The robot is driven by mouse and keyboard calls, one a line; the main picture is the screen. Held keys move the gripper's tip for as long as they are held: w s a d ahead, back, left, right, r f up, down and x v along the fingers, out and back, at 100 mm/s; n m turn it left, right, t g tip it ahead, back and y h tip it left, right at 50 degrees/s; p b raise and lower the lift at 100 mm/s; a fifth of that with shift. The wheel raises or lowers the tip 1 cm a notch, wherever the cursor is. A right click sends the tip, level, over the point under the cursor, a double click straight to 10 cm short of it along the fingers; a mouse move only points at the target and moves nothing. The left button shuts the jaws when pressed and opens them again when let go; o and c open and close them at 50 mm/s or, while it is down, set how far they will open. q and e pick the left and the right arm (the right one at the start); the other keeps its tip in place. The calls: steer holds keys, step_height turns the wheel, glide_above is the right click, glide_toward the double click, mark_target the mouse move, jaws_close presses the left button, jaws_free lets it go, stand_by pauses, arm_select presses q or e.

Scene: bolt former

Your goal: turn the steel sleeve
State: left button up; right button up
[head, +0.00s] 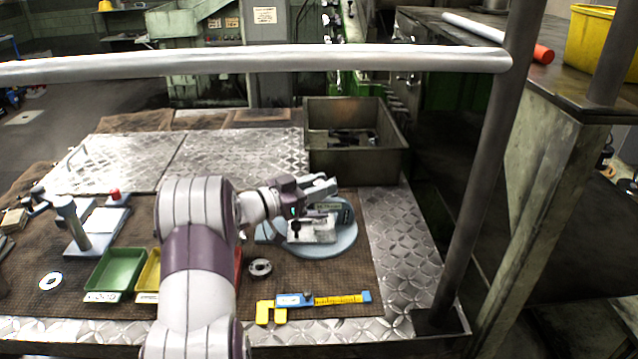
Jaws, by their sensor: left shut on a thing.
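My left gripper (322,187) reaches in over a pale blue round base (340,244) that carries a metal block fixture (318,230). Its jaws are shut on a small part at the top of the fixture. This part appears to be the steel sleeve, but the jaws hide most of it and its angle cannot be told. My right gripper is not in view.
A dark ring (260,267) lies left of the base. A blue and yellow caliper (325,299) lies in front. A green tray (115,270) and a yellow tray (148,272) stand left, partly behind my arm. A metal bin (402,162) stands behind. A rail (250,60) crosses above.

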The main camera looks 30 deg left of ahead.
mark_target(319, 182)
arm_select(q)
steer(key=shift+r, duration=0.25)
steer(key=o, duration=0.9)
steer(key=shift+c, duration=0.2)
steer(key=shift+o, duration=0.3)
steer(key=shift+f, duration=0.15)
step_height(319, 182, up, 4)
steer(key=shift+w+r, duration=0.1)
steer(key=shift+r, duration=0.1)
steer(key=d+r, duration=0.6)
steer(key=d, duration=0.5)
steer(key=shift+d+r+b, duration=0.3)
steer(key=shift+d, duration=0.05)
steer(key=shift+f, duration=0.1)
